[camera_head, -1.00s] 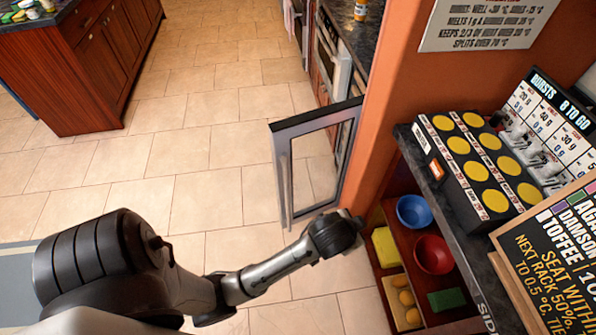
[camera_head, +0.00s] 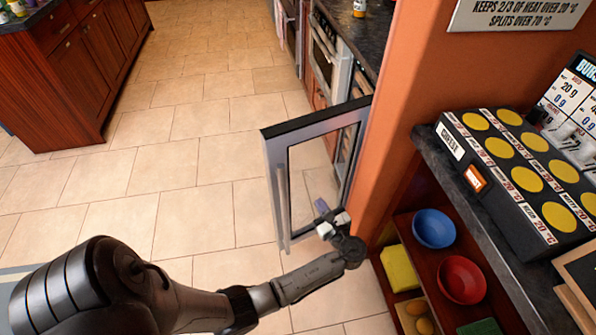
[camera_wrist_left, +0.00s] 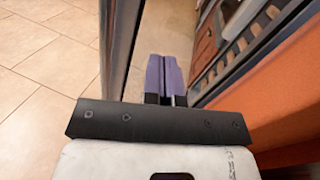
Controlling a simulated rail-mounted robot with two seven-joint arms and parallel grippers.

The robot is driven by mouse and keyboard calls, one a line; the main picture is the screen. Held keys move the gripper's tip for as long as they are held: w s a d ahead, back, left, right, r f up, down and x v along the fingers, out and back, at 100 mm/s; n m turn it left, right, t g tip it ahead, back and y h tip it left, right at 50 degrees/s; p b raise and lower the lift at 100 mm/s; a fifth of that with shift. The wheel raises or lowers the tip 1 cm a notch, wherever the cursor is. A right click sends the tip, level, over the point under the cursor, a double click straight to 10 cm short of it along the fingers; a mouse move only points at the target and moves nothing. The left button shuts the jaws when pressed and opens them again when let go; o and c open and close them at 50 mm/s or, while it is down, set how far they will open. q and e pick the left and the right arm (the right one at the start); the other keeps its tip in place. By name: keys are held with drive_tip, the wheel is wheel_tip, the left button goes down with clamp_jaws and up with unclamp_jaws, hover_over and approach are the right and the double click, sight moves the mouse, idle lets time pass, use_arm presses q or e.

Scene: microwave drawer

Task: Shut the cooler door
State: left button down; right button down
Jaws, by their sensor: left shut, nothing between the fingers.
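The cooler door (camera_head: 277,190) is a grey-framed glass door standing wide open, out from the orange wall end. A long vertical handle runs down its free side. My left gripper (camera_head: 322,207) is at the lower part of the door, close to the glass, with its fingers pointing away from me. In the left wrist view its purple fingers (camera_wrist_left: 166,75) are shut together with nothing between them, and the door frame (camera_wrist_left: 122,45) rises just left of them. I cannot tell whether they touch the door. My right gripper is not in view.
The orange wall end (camera_head: 388,130) stands right of the door. A shelf with a blue bowl (camera_head: 434,228) and a red bowl (camera_head: 462,279) is at the lower right, under a dark counter. Tiled floor left of the door is clear up to a wooden island (camera_head: 75,75).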

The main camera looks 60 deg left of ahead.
use_arm(q)
drive_tip(key=m, duration=0.1)
drive_tip(key=b, duration=0.6)
approach(295, 167)
drive_tip(key=shift+m, duration=0.4)
drive_tip(key=a, duration=0.7)
drive_tip(key=shift+w+a, duration=0.2)
drive_tip(key=shift+w, duration=0.15)
drive_tip(key=shift+a, duration=0.1)
